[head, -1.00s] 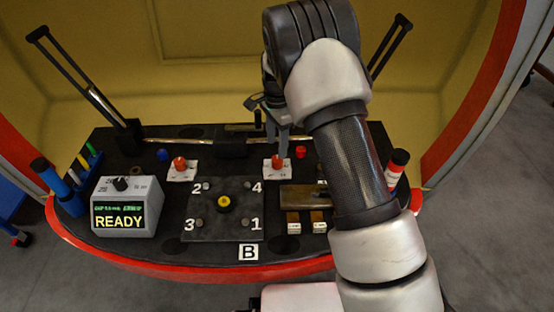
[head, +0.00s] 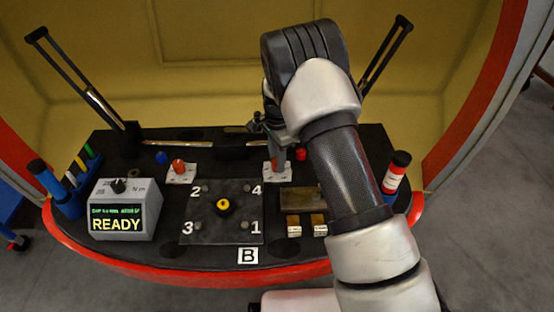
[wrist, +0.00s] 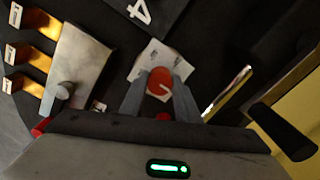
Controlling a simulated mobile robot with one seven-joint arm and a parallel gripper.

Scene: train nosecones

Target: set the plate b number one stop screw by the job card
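Plate B (head: 212,231) is a dark square plate with a yellow-ringed centre and screws marked 1 to 4. Its number one stop screw (head: 244,226) is at the front right corner, by the B label (head: 247,256). My gripper (head: 278,160) is at the right red-orange knob, behind the plate. In the wrist view my gripper's two grey fingers (wrist: 160,88) stand on either side of this knob (wrist: 160,80), which sits on a white card (wrist: 150,55). Whether the fingers press on it is unclear. No readable job card shows.
A grey box (head: 122,210) at left has a dial and a screen reading READY. Another red-orange knob (head: 179,166) sits on a left white card. A metal block (head: 300,199) and brass pieces lie right of the plate.

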